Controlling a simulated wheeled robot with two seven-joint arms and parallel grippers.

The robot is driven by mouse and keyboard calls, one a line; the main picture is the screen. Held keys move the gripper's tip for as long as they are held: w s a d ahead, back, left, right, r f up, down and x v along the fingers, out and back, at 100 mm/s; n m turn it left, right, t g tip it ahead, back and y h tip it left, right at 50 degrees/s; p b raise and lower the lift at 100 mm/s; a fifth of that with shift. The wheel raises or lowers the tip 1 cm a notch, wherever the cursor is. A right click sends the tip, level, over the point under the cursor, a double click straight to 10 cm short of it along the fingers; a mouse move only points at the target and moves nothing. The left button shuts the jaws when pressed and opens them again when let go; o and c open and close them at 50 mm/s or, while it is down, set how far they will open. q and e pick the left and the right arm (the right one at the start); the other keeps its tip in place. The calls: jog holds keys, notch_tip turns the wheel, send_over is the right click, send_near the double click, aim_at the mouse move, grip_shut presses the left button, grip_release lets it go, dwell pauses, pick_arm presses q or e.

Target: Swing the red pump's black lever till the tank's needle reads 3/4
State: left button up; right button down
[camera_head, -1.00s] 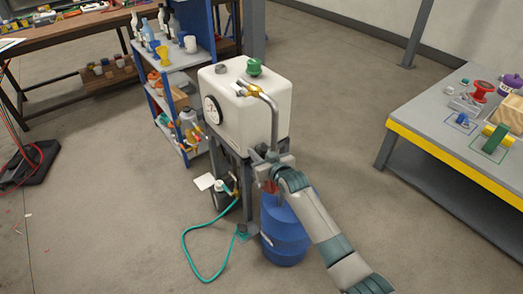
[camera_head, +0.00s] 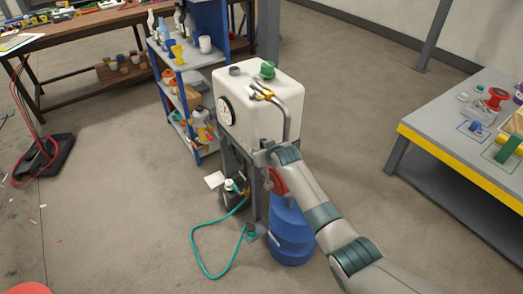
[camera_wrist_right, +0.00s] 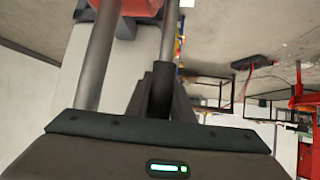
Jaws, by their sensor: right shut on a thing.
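The white tank (camera_head: 258,118) stands on a dark frame, with a round gauge (camera_head: 226,112) on its left face. The needle is too small to read. The red pump (camera_head: 277,181) sits below the tank, partly hidden by my right arm. My right gripper (camera_head: 266,156) is at the tank's lower front corner, shut on the black lever. In the right wrist view the black lever (camera_wrist_right: 162,90) stands upright at the jaws, with red pump body (camera_wrist_right: 140,8) at the top edge. My left gripper is not in view.
A blue drum (camera_head: 290,235) stands under the pump, close to my arm. A green hose (camera_head: 195,245) loops on the floor. A blue shelf (camera_head: 180,100) stands behind left, and a yellow-edged table (camera_head: 450,160) stands at right. The floor between is open.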

jog(key=c, duration=1.6)
grip_release()
jog(key=shift+o, duration=0.2)
jog(key=shift+s+r, duration=0.1)
jog(key=b+v, duration=0.1)
jog(key=v, duration=1.6)
